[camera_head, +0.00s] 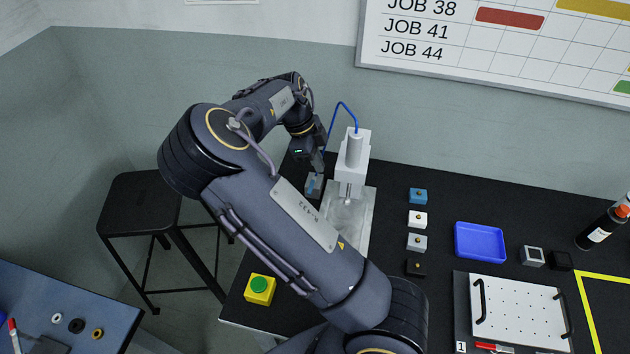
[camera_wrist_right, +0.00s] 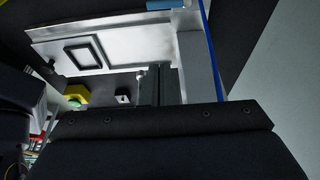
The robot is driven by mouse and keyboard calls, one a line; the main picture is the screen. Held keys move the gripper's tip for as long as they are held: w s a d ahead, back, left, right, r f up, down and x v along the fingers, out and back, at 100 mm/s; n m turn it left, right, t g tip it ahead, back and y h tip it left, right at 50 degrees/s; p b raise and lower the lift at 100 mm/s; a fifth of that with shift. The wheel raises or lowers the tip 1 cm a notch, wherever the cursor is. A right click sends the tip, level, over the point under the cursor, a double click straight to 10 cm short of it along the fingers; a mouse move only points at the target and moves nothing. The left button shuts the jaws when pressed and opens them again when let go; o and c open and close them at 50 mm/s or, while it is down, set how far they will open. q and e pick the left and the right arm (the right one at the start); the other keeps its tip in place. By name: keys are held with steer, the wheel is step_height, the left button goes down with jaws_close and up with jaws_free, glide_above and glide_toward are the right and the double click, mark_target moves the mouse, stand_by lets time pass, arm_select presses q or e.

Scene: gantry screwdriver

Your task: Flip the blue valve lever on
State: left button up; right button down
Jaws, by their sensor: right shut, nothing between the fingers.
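My right gripper (camera_head: 318,164) is shut and empty, pointing down at the left side of the white gantry screwdriver (camera_head: 353,152). Just below its fingertips is a small grey-blue block (camera_head: 314,182) at the left edge of the metal base plate (camera_head: 347,208). I cannot make out a separate blue lever or its position there; the gripper and arm partly cover that spot. I cannot tell whether the fingers touch the block. In the right wrist view, the dark fingers (camera_wrist_right: 158,86) stand close together in front of the metal plate (camera_wrist_right: 110,28). My left gripper is not in view.
A blue air hose (camera_head: 343,105) loops to the screwdriver's top. Blue, white, grey and black blocks stand in a column to the right, left of a blue tray (camera_head: 480,241). A yellow box with a green button (camera_head: 260,287) sits front left. A stool (camera_head: 140,205) stands left.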

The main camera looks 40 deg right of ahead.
mark_target(312, 187)
steer(key=x, duration=1)
steer(key=w+a+p, duration=0.1)
steer(key=w+a, duration=0.1)
steer(key=shift+w, duration=0.3)
steer(key=shift+w+a+p, duration=0.25)
steer(key=shift+w+p, duration=0.05)
